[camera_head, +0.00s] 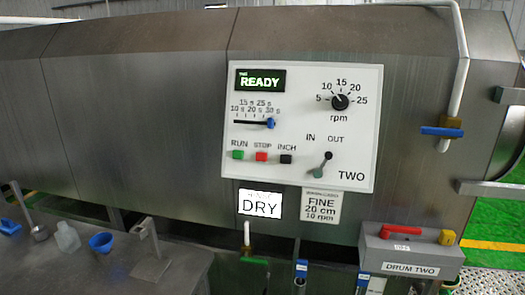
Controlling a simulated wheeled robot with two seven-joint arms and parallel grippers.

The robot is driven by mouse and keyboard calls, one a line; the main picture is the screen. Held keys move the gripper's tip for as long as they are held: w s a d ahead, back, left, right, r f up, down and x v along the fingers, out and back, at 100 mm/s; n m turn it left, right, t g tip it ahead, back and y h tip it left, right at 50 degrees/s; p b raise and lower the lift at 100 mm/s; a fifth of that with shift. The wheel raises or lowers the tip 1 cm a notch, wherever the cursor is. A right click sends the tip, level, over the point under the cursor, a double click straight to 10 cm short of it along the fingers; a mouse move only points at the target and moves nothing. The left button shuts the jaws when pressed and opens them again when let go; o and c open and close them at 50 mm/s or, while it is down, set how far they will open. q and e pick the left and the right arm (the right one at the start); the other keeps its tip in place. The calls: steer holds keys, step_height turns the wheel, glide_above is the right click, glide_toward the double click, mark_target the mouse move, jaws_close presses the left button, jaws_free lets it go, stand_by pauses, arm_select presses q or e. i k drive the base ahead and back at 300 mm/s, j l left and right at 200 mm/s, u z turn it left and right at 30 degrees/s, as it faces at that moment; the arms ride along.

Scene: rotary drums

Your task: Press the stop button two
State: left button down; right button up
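The red stop button (261,157) is on the white control panel (350,75) marked TWO, in the head view. It sits under the word STOP, between the green run button (238,155) and the black inch button (286,159). Nothing covers it. The panel's display (261,81) reads READY. Neither of my grippers is in view.
The panel is on a large metal drum housing (130,110). A rpm knob (340,102), a slider (270,123) and an IN/OUT lever (323,165) share it. A grey DRUM TWO box (410,255) stands lower right. A metal table (100,270) with small items is lower left.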

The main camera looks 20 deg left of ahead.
mark_target(260, 156)
steer(key=i+u, duration=0.2)
steer(key=i, duration=0.65)
